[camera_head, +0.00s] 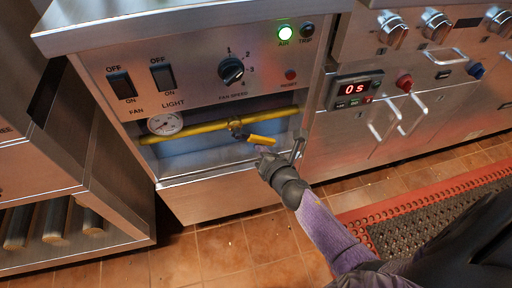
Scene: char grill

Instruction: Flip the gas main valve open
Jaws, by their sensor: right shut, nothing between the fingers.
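The gas main valve (237,127) sits on a yellow gas pipe (198,127) in a recess below the control panel. Its yellow lever (262,140) points right and slightly down, at an angle to the pipe. My right gripper (266,152) is shut and empty just below the lever's outer end. It looks very close to the lever; I cannot tell whether it touches. My left gripper is not in view.
A pressure gauge (165,123) is on the pipe's left part. The recess has a steel lower lip (215,172).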

